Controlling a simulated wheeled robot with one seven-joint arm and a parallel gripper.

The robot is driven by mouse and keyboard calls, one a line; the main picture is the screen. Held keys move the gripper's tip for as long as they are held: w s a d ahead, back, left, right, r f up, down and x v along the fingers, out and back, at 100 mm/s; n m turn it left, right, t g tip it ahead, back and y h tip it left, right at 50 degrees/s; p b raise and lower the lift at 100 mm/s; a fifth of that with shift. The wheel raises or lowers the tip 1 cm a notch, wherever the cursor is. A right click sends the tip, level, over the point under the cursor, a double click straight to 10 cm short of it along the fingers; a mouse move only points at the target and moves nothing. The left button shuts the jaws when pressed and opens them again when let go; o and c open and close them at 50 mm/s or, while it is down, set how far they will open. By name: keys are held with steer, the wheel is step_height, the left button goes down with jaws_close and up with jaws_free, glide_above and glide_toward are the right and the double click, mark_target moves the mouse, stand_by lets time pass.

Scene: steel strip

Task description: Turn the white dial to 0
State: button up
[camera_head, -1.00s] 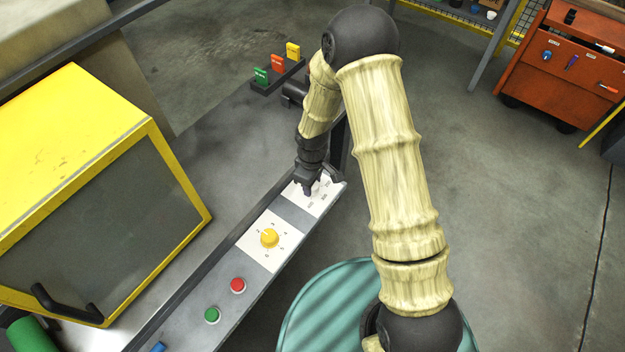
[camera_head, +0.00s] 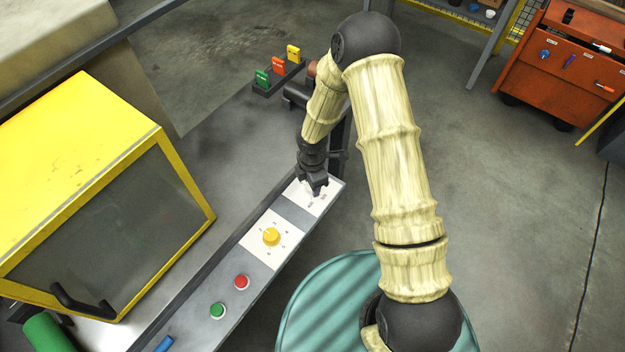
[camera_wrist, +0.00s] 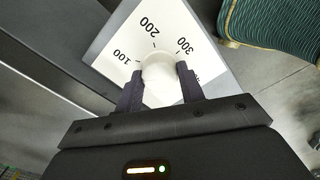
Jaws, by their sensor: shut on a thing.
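The white dial (camera_wrist: 160,80) sits on a white plate (camera_wrist: 122,42) marked 100, 200 and 300 in the wrist view. A further marking at the plate's right is partly hidden, and I see no 0. My gripper (camera_wrist: 160,88) is shut on the dial, one dark finger on each side of it. In the head view my gripper (camera_head: 313,190) is over the white plate (camera_head: 322,204) at the far end of the panel, and it hides the dial there.
A yellow dial (camera_head: 271,236) on its own white plate, a red button (camera_head: 241,282) and a green button (camera_head: 217,311) lie along the same panel. A yellow-framed box (camera_head: 90,170) stands left. A teal ribbed round seat (camera_head: 325,300) is at the panel's right.

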steer(key=n+p, duration=0.2)
steer(key=n, duration=0.4)
steer(key=shift+p, duration=0.35)
steer(key=o, duration=1)
steer(key=shift+c, duration=0.2)
step_height(320, 180, up, 17)
steer(key=p, duration=0.1)
steer(key=shift+r, duration=0.2)
